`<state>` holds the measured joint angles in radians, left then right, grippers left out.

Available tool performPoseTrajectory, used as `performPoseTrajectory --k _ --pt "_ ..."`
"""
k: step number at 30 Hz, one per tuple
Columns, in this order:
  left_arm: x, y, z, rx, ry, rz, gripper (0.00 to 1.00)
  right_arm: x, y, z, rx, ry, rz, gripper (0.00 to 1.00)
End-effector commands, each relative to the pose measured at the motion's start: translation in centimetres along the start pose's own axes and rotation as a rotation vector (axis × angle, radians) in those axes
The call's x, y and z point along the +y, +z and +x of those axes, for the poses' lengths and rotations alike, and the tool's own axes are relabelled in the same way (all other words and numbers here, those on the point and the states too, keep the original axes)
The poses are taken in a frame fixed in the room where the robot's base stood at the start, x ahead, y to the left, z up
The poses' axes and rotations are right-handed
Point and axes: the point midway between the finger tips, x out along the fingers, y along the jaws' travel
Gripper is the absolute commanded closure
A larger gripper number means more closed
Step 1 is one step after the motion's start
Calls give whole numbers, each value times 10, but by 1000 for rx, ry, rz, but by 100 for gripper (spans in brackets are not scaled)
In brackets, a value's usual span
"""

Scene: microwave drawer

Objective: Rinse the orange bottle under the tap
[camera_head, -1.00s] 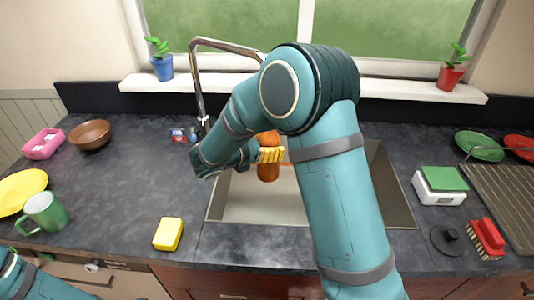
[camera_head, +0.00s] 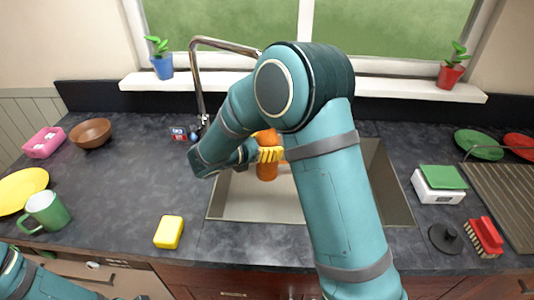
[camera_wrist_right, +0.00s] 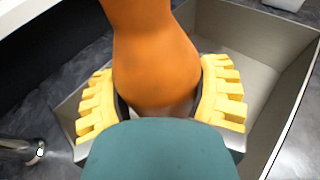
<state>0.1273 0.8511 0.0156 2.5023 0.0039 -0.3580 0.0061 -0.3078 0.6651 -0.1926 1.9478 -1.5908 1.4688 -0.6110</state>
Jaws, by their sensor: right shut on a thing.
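The orange bottle (camera_head: 267,172) is held over the sink (camera_head: 250,207), and my right arm partly covers it. My right gripper (camera_head: 270,155), with yellow ribbed fingers, is shut around it. In the right wrist view the bottle (camera_wrist_right: 155,55) stands between the two yellow fingers (camera_wrist_right: 160,100). The chrome tap (camera_head: 197,80) rises behind the sink's left side and arches right. The end of its spout is hidden behind my right arm, and I see no water. Part of my left arm shows at the bottom left, but its gripper is out of the picture.
A yellow sponge (camera_head: 169,232) lies left of the sink. A green mug (camera_head: 45,212), yellow plate (camera_head: 20,190) and brown bowl (camera_head: 90,133) stand further left.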

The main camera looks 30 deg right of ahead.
Motion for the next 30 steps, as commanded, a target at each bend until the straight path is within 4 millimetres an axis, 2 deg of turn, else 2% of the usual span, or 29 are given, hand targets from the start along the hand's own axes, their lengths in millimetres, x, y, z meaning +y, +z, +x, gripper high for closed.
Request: performPoseTrajectory --k 23,30 --pt "1 0 -3 0 0 0 59 0 4 12 -1 0 0 63" --pt "1 0 -3 0 0 0 59 -14 4 12 0 0 1 63"
